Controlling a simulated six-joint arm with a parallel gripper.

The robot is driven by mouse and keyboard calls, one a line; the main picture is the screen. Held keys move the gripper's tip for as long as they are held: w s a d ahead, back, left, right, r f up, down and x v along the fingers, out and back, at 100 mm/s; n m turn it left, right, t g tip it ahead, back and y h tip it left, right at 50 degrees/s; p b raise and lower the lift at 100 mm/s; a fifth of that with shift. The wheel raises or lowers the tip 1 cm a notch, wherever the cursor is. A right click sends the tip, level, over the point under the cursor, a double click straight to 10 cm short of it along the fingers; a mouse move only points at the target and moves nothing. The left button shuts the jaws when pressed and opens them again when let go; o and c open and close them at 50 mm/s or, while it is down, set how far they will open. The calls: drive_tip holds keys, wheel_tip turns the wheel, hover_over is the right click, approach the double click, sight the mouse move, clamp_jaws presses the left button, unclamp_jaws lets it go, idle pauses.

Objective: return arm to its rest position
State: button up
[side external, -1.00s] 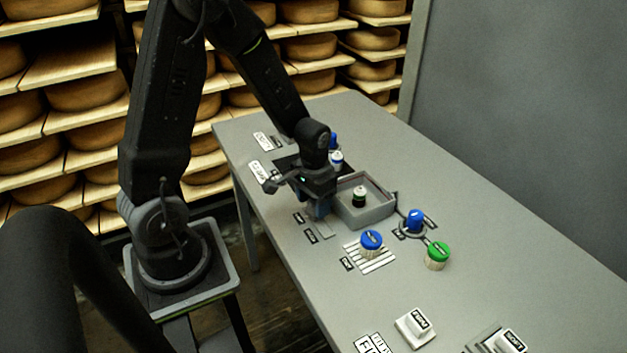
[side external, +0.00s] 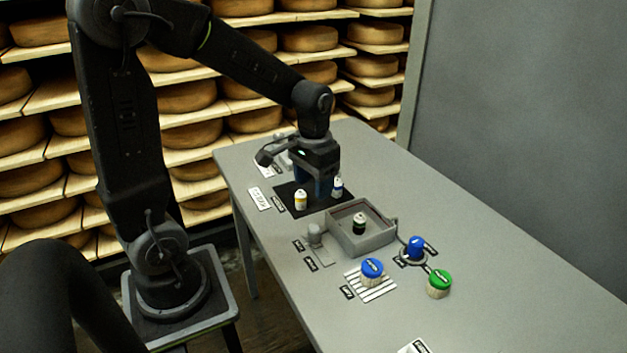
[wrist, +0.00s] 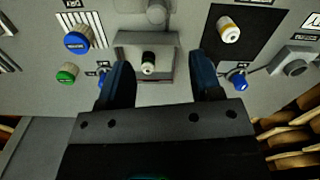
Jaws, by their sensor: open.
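My gripper (side external: 322,186) hangs over the far part of the grey table (side external: 480,262), above a black mat (side external: 285,196). In the wrist view its two dark blue fingers (wrist: 164,82) stand apart with nothing held between them. A small bottle with a black body and white cap (wrist: 148,66) sits in a grey open tray, seen between and beyond the fingers. A white and yellow bottle (side external: 300,200) stands on the black mat.
The grey tray (side external: 388,238) stands mid-table. A grey knob-like piece (side external: 314,235) is left of it. A blue-capped jar (side external: 371,270) on a striped pad, a green-capped jar (side external: 439,283) and a blue piece (side external: 415,247) on a ring stand nearer. Cheese shelves (side external: 190,98) line the back.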

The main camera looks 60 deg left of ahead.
drive_tip(key=s+d+r+m+t, duration=0.2)
drive_tip(key=s+d+r+t, duration=0.3)
drive_tip(key=s+d+r, duration=0.4)
drive_tip(key=shift+s+d+r+t, duration=0.2)
drive_tip(key=shift+s+t, duration=0.1)
drive_tip(key=shift+s, duration=0.6)
drive_tip(key=shift+o, duration=0.2)
drive_tip(key=shift+w+r, duration=0.1)
idle(1.8)
